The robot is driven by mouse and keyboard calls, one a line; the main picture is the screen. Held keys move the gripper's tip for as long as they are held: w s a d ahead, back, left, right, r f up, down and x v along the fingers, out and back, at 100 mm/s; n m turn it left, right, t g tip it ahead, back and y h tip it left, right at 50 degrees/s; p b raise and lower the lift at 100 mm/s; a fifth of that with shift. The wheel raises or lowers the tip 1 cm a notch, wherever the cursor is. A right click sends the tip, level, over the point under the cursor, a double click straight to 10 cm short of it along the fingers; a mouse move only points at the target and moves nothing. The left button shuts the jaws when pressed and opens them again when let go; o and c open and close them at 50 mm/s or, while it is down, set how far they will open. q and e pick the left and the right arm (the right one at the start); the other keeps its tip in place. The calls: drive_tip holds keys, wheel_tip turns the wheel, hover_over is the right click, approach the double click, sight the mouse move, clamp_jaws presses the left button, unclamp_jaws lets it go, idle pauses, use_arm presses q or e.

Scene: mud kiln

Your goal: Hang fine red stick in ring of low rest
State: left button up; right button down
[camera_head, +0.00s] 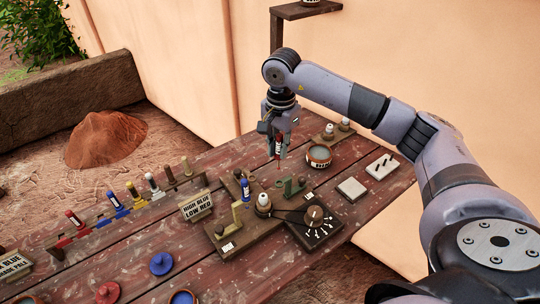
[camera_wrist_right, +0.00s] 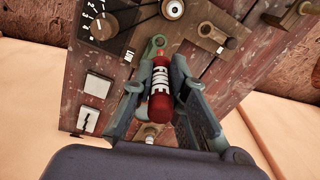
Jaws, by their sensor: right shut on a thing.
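My right gripper (camera_head: 278,150) is shut on a red stick (camera_head: 278,143), held above the far part of the table. In the right wrist view the stick (camera_wrist_right: 161,88) has white lettering reading FINE and lies between the two fingers. A green rest (camera_head: 293,187) stands below and slightly right of the stick; its ring (camera_wrist_right: 157,42) shows just past the stick's end in the wrist view, apparently apart from it. A blue stick (camera_head: 245,187) stands upright at another rest to the left. My left gripper is out of view.
A sign (camera_head: 197,206) reads HIGH BLUE LOW RED. A rack (camera_head: 125,214) of several coloured sticks stands left. A dark dial box (camera_head: 314,228), a round pot (camera_head: 319,156) and pale tiles (camera_head: 352,188) are nearby. The wall is close behind.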

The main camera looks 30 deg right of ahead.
drive_tip(key=shift+w+d+f, duration=0.15)
drive_tip(key=shift+d, duration=0.2)
drive_tip(key=shift+w+d+f+b, duration=0.1)
drive_tip(key=shift+f+b, duration=0.1)
drive_tip(key=shift+f, duration=0.15)
drive_tip(key=shift+w+d+f+b, duration=0.1)
drive_tip(key=shift+f+b, duration=0.1)
drive_tip(key=shift+f, duration=0.15)
drive_tip(key=shift+s+f, duration=0.1)
drive_tip(key=shift+f, duration=0.25)
use_arm(q)
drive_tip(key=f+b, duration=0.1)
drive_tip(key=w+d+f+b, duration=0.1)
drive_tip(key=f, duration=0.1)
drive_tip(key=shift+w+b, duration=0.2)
drive_tip(key=shift+b, duration=0.1)
use_arm(e)
wheel_tip(320, 180, down, 4)
drive_tip(key=shift+a+r, duration=0.1)
drive_tip(key=shift+r, duration=0.05)
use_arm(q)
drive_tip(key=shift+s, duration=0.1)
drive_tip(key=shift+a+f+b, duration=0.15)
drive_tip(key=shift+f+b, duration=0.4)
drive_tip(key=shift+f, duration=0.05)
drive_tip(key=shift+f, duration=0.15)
